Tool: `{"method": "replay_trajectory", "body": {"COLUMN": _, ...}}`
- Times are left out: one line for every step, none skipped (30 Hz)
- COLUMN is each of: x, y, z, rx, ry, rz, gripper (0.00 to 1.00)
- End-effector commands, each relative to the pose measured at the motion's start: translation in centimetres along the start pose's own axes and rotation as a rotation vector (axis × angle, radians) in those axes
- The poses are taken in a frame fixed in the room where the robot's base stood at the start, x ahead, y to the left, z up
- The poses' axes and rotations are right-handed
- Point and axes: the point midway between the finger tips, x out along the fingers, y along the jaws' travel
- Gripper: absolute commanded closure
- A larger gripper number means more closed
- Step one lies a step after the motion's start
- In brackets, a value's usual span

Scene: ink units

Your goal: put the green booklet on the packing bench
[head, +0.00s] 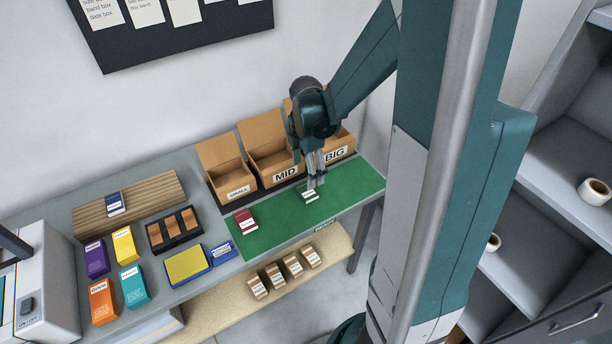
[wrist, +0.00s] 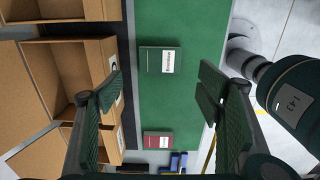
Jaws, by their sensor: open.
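The green booklet (wrist: 152,60) lies flat on the green surface (wrist: 180,105) in the wrist view, with a white label on its cover. In the head view the green booklet (head: 312,197) is mostly covered by my gripper, and mainly its pale label shows. My gripper (head: 314,183) points down over it and is open and empty. In the wrist view the two fingers of my gripper (wrist: 161,85) stand either side of the booklet with clear gaps. The green surface (head: 285,225) has a small label on its front edge, too small to read surely.
A red booklet (head: 244,220) lies on the green surface to the left. Cardboard boxes marked SMALL (head: 238,192), MID (head: 286,174) and BIG (head: 337,152) stand along the back. Inks, pads and a wooden block (head: 130,202) fill the left. The green surface's right end is clear.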

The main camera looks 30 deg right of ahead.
Motion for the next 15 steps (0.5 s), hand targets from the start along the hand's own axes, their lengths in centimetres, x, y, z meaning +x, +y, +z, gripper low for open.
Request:
{"method": "replay_trajectory", "body": {"x": -0.6, "y": 0.0, "z": 0.0, "rx": 0.0, "ry": 0.0, "rz": 0.0, "gripper": 0.34}}
{"method": "replay_trajectory", "body": {"x": -0.9, "y": 0.0, "z": 0.0, "rx": 0.0, "ry": 0.0, "rz": 0.0, "gripper": 0.34}}
{"method": "replay_trajectory", "body": {"x": -1.3, "y": 0.0, "z": 0.0, "rx": 0.0, "ry": 0.0, "rz": 0.0, "gripper": 0.34}}
{"method": "replay_trajectory", "body": {"x": -1.5, "y": 0.0, "z": 0.0, "rx": 0.0, "ry": 0.0, "rz": 0.0, "gripper": 0.34}}
{"method": "replay_trajectory", "body": {"x": -1.8, "y": 0.0, "z": 0.0, "rx": 0.0, "ry": 0.0, "rz": 0.0, "gripper": 0.34}}
{"method": "replay_trajectory", "body": {"x": -2.0, "y": 0.0, "z": 0.0, "rx": 0.0, "ry": 0.0, "rz": 0.0, "gripper": 0.34}}
{"method": "replay_trajectory", "body": {"x": -2.2, "y": 0.0, "z": 0.0, "rx": 0.0, "ry": 0.0, "rz": 0.0, "gripper": 0.34}}
{"method": "replay_trajectory", "body": {"x": -2.3, "y": 0.0, "z": 0.0, "rx": 0.0, "ry": 0.0, "rz": 0.0, "gripper": 0.34}}
{"method": "replay_trajectory", "body": {"x": -2.5, "y": 0.0, "z": 0.0, "rx": 0.0, "ry": 0.0, "rz": 0.0, "gripper": 0.34}}
{"method": "replay_trajectory", "body": {"x": -2.6, "y": 0.0, "z": 0.0, "rx": 0.0, "ry": 0.0, "rz": 0.0, "gripper": 0.34}}
{"method": "replay_trajectory", "body": {"x": -2.7, "y": 0.0, "z": 0.0, "rx": 0.0, "ry": 0.0, "rz": 0.0, "gripper": 0.34}}
{"method": "replay_trajectory", "body": {"x": -2.7, "y": 0.0, "z": 0.0, "rx": 0.0, "ry": 0.0, "rz": 0.0, "gripper": 0.34}}
{"method": "replay_trajectory", "body": {"x": -2.8, "y": 0.0, "z": 0.0, "rx": 0.0, "ry": 0.0, "rz": 0.0, "gripper": 0.34}}
{"method": "replay_trajectory", "body": {"x": -2.8, "y": 0.0, "z": 0.0, "rx": 0.0, "ry": 0.0, "rz": 0.0, "gripper": 0.34}}
{"method": "replay_trajectory", "body": {"x": -2.8, "y": 0.0, "z": 0.0, "rx": 0.0, "ry": 0.0, "rz": 0.0, "gripper": 0.34}}
